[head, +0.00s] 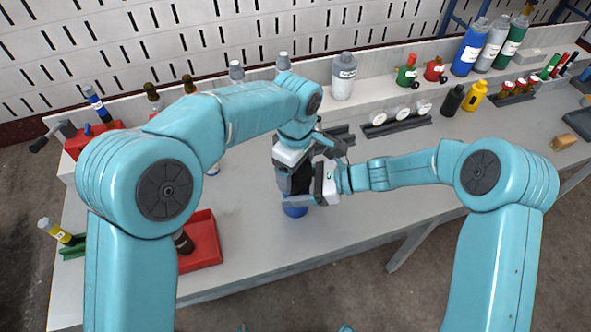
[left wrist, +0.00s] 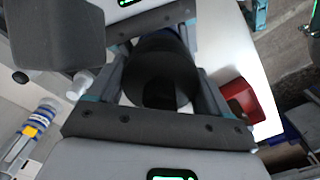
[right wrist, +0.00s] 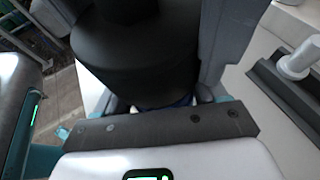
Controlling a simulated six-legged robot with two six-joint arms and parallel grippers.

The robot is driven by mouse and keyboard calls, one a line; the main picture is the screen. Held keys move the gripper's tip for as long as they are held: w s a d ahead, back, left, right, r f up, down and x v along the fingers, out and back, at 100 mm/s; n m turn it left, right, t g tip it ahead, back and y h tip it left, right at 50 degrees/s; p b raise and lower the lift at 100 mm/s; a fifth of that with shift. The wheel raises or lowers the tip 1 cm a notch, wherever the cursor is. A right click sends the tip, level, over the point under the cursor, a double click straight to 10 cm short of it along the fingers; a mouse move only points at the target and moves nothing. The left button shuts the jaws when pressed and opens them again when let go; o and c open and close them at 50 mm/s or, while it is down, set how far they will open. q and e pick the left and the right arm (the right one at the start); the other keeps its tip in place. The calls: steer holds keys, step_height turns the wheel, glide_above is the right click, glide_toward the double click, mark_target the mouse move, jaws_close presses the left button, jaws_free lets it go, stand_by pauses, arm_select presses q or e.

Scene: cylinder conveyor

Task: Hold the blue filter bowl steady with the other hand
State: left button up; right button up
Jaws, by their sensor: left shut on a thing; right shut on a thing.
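The blue filter bowl (head: 295,211) stands on the grey bench, mostly hidden by my grippers. A black cylindrical part (left wrist: 160,72) sits above it. My left gripper (head: 293,172) comes down from above and is shut on the black part; its fingers lie on both sides of it in the left wrist view. My right gripper (head: 305,198) reaches in from the right, lower down, and is shut at the bowl. In the right wrist view the black part (right wrist: 135,65) fills the middle, with a sliver of blue bowl (right wrist: 182,102) near the jaws. The exact finger contact is hidden.
A red tray (head: 212,240) with a dark item lies left of the bowl. White gauges (head: 379,118) on a dark rack and a grey bottle (head: 343,76) stand behind. More bottles line the back shelf. The bench front right of the bowl is clear.

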arm_select(q)
steer(key=shift+r, duration=0.4)
steer(key=shift+f, duration=0.85)
stand_by(0.9)
steer(key=shift+r, duration=0.45)
steer(key=shift+f, duration=0.35)
stand_by(1.5)
steer(key=shift+r, duration=0.35)
steer(key=shift+d+f, duration=0.1)
steer(key=shift+f, duration=0.25)
stand_by(1.7)
steer(key=shift+r, duration=0.35)
